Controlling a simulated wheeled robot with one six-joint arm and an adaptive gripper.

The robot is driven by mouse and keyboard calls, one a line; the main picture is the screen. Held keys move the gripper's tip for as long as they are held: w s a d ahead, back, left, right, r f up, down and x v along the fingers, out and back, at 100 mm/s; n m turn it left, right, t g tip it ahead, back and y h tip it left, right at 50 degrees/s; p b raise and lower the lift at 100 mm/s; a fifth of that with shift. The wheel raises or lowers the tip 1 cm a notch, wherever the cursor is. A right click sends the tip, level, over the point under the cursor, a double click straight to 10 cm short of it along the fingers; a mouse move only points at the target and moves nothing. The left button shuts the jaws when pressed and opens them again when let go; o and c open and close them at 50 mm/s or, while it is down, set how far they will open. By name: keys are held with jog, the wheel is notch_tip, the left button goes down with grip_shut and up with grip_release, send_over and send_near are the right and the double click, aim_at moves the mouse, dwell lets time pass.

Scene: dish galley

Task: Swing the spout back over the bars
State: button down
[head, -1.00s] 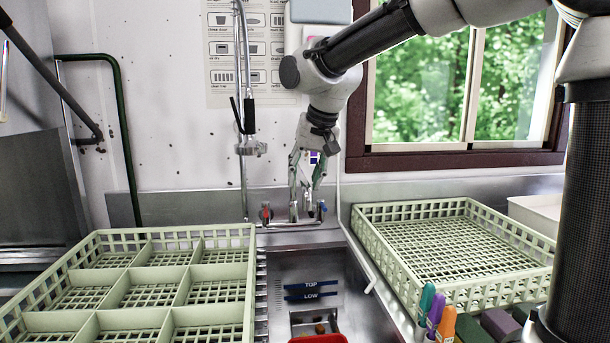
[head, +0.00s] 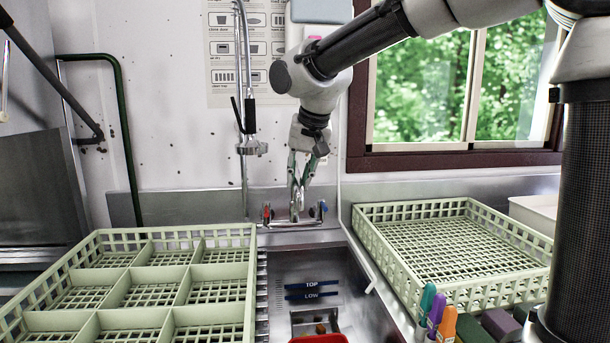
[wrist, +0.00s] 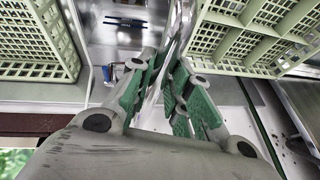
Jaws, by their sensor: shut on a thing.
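The chrome tap (head: 295,219) is on the sink's back ledge, with a red handle (head: 266,211) at left and a blue one (head: 323,208) at right. My gripper (head: 297,208) points down at the tap's middle. In the wrist view my gripper (wrist: 165,80) is shut on the shiny spout (wrist: 180,38), which runs between its green-padded fingers. The spout's free end is hard to make out in the head view. Two dark blue bars marked TOP (head: 311,285) and LOW (head: 311,296) are on the sink wall below the tap.
A divided green rack (head: 155,255) stands left of the sink and an open green rack (head: 455,207) right of it. A hanging spray hose (head: 250,115) is left of my arm. Markers (head: 435,310) and a red container (head: 318,339) are in front.

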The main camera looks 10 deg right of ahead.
jog(key=w+a+m+h, duration=0.1)
jog(key=w+a+m, duration=0.2)
jog(key=a, duration=0.5)
jog(key=w+a+m+h, duration=0.2)
jog(key=w+a+m, duration=0.2)
jog(key=a, duration=0.3)
jog(key=shift+a+m+h, duration=0.3)
jog(key=shift+a+m, duration=0.05)
jog(key=shift+m, duration=0.35)
jog(key=shift+r, duration=0.15)
jog(key=c, duration=1.3)
grip_release()
jog(key=v, duration=1.2)
